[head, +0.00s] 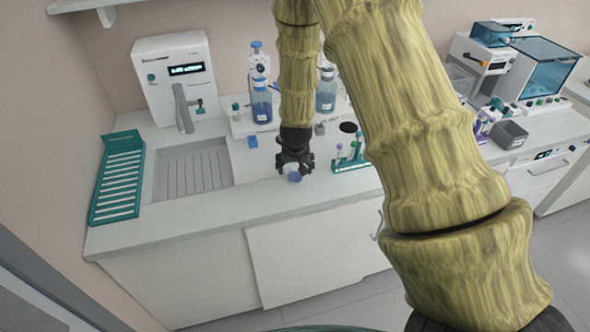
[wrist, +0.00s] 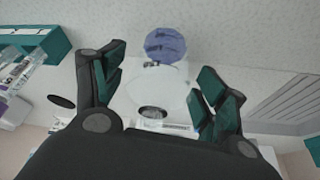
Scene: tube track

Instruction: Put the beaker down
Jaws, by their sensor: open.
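The beaker (head: 295,177) shows in the head view as a small blue round shape on the white counter, just below my gripper (head: 295,165), which partly hides it. In the wrist view a blue round part of the beaker (wrist: 166,45) lies just beyond the fingertips. A pale, see-through area shows between the fingers, and its outline is hard to make out. My gripper (wrist: 155,84) is open, with one dark green-padded finger on each side. I cannot tell whether the fingers touch the glass.
A green tube rack (head: 352,165) stands close to the right of my gripper. A sink (head: 195,172) and a green slatted rack (head: 118,185) lie to the left. Blue bottles (head: 261,102) stand behind. The counter's front edge is close to the beaker.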

